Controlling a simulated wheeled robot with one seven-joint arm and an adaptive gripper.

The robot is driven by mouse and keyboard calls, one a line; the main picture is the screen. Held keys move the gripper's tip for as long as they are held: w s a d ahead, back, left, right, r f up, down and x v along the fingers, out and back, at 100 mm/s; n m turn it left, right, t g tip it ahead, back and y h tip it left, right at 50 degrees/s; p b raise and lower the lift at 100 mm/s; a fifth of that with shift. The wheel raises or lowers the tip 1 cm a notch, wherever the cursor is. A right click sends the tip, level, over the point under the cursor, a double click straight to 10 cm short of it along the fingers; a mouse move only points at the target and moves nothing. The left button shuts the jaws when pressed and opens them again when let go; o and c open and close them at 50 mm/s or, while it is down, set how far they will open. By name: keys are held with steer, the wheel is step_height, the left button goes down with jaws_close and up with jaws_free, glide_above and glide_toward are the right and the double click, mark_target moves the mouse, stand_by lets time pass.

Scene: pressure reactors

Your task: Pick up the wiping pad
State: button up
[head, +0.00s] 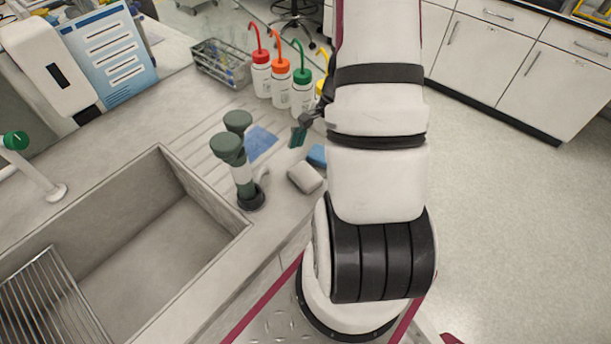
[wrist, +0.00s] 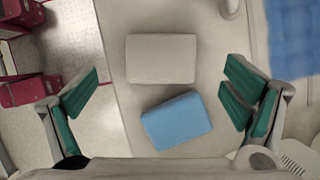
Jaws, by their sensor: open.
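Two pads lie on the counter; I cannot tell which is the wiping pad. One is a light grey block (head: 304,177), seen upper middle in the wrist view (wrist: 161,59). The other is a blue block (head: 317,155), tilted in the wrist view (wrist: 177,119) and partly hidden by my arm in the head view. My gripper (wrist: 162,95), with green finger pads, is open and empty, its fingers spread on either side of the two pads and apart from them. In the head view one green finger of my gripper (head: 299,136) shows beside my arm.
A blue cloth (head: 260,142) lies flat left of the pads. A green-handled tap fixture (head: 240,170) stands beside the sink (head: 190,250). Several wash bottles (head: 281,84) and a wire basket (head: 221,62) stand behind. The counter edge is close to the pads.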

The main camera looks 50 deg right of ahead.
mark_target(305, 174)
steer(key=shift+x, duration=2.15)
steer(key=shift+d, duration=0.1)
steer(key=c, duration=0.9)
